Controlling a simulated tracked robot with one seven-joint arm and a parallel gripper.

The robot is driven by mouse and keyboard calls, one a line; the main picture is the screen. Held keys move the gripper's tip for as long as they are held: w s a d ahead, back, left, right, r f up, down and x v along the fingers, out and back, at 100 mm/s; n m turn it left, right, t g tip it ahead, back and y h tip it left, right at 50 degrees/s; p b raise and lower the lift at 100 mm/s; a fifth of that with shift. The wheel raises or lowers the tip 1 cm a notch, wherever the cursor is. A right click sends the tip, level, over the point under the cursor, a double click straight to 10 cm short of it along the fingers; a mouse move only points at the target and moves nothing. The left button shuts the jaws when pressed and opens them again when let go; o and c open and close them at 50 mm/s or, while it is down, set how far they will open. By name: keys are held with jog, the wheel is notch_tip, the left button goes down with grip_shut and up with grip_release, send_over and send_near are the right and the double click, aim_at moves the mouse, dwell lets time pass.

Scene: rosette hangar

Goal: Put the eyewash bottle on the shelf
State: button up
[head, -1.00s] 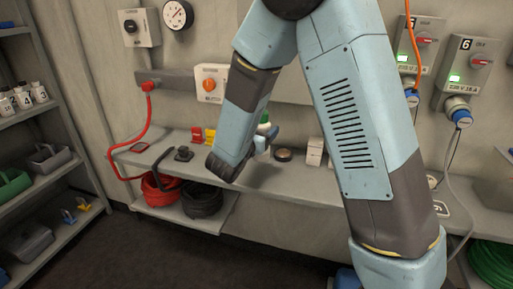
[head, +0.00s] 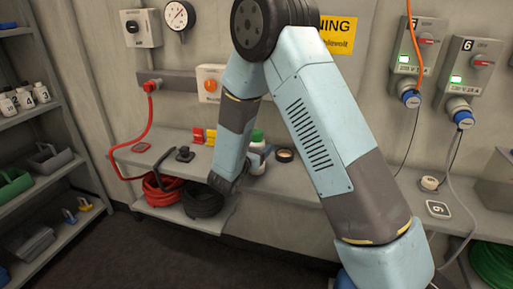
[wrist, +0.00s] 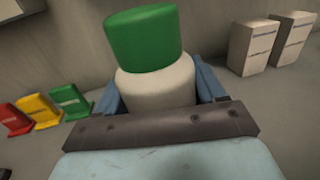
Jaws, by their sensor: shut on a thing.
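The eyewash bottle, white with a green cap, is upright or nearly so in the wrist view (wrist: 155,82). My gripper (wrist: 160,92) is shut on it, with a blue finger on either side of the white body. In the head view the bottle (head: 257,157) shows just right of my wrist, over the grey bench; I cannot tell whether its base touches the bench. My forearm hides most of the gripper there. A grey shelf unit (head: 62,128) stands at the left, with several small white numbered bottles (head: 25,99) on an upper level.
The bench (head: 285,186) holds red and yellow items (head: 204,137), a dark round roll (head: 285,155) and a black fitting (head: 184,154). Red (head: 160,190) and black (head: 203,200) cable coils lie below. Bins (head: 50,158) fill parts of the shelf unit. The floor between is clear.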

jog(key=o, duration=1.3)
jog(key=shift+f, duration=0.1)
jog(key=v, duration=1.2)
jog(key=shift+s, duration=0.1)
